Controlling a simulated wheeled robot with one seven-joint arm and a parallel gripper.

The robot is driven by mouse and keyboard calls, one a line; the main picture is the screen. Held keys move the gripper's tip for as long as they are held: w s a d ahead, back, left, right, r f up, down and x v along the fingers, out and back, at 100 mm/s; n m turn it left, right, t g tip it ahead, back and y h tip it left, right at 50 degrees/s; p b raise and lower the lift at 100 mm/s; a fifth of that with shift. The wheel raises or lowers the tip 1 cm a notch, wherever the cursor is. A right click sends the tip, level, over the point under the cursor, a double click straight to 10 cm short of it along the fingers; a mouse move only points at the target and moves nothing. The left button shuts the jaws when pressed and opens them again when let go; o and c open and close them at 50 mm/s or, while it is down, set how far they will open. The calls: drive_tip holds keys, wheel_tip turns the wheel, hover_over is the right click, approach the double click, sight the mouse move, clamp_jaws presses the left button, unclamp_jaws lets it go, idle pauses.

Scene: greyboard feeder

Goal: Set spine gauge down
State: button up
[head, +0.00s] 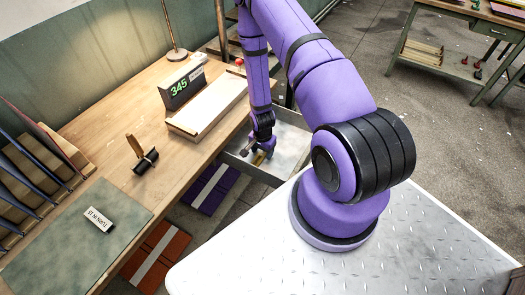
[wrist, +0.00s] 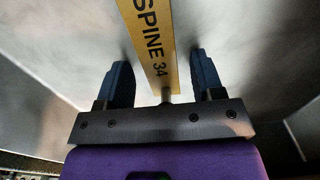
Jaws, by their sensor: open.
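The spine gauge (wrist: 152,45) is a flat yellow strip marked "SPINE 34" in the wrist view. It lies between my two open fingers, with a gap showing on either side. My gripper (wrist: 163,75) is open around its near end, low inside a grey metal drawer or tray. In the head view my gripper (head: 261,156) reaches down into that grey drawer (head: 285,178), and a small yellow part of the gauge shows at the fingers. Whether the gauge rests flat on the drawer floor is hard to tell.
The wooden bench (head: 120,115) holds a board (head: 208,103), a display reading 345 (head: 182,88), a stand with a wooden-handled tool (head: 146,160), and a green mat (head: 75,240). Purple (head: 213,188) and orange (head: 157,254) covers lie below. The drawer's walls surround my gripper.

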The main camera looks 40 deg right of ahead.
wheel_tip(320, 180, up, 12)
wheel_tip(320, 180, up, 17)
drive_tip(key=n+t, duration=0.1)
drive_tip(key=n, duration=0.2)
hover_over(262, 153)
drive_tip(key=w+a, duration=0.2)
drive_tip(key=w, duration=0.2)
drive_tip(key=s+a+r+n+t, duration=0.1)
drive_tip(key=a+r+n, duration=0.1)
drive_tip(key=r, duration=0.5)
drive_tip(key=s+a+r+n+t, duration=0.1)
drive_tip(key=a+r+n, duration=0.1)
drive_tip(key=r, duration=0.6)
drive_tip(key=s+a+r+n+t, duration=0.1)
drive_tip(key=s+a+r+n, duration=0.2)
drive_tip(key=s+r, duration=0.6)
drive_tip(key=s+a+r+n+t, duration=0.1)
drive_tip(key=s+a+r+n, duration=0.2)
drive_tip(key=s+r, duration=0.7)
drive_tip(key=shift+s+n, duration=0.5)
drive_tip(key=shift+s, duration=0.1)
